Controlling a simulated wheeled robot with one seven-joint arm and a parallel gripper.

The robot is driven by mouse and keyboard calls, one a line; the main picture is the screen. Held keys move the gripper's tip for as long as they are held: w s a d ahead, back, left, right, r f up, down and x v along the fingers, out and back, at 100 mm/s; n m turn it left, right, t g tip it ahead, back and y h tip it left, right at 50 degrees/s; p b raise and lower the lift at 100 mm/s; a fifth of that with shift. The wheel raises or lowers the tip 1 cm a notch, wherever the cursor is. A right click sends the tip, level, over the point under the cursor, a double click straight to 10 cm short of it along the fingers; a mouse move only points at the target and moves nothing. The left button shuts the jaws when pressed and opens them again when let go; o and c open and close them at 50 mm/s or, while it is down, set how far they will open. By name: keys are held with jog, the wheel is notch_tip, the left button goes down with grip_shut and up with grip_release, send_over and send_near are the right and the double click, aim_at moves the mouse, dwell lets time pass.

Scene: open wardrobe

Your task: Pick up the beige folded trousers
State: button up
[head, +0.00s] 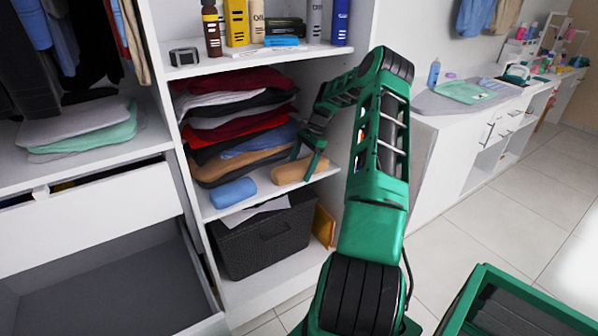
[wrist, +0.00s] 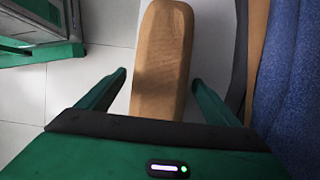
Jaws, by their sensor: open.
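A beige folded bundle of cloth (head: 300,170), which looks like the trousers, lies on the middle shelf near its front right edge. In the wrist view the bundle (wrist: 163,62) stretches away lengthwise between my fingers. My gripper (head: 306,161) is open and close to it. The fingertips (wrist: 158,78) stand on either side of its near end, with a gap visible on both sides. I cannot tell how far above the shelf they are. Another tan folded garment (head: 245,168) lies low in the clothes stack to the left.
The clothes stack (head: 225,128) stands left of the bundle; its blue cloth (wrist: 292,95) is close on the right in the wrist view. A blue roll (head: 233,193) lies at the shelf front. A dark basket (head: 268,238) is below. Bottles (head: 236,22) stand on the shelf above.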

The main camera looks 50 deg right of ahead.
jog(key=c, duration=1.3)
jog(key=shift+o, duration=0.2)
jog(key=shift+r, duration=0.15)
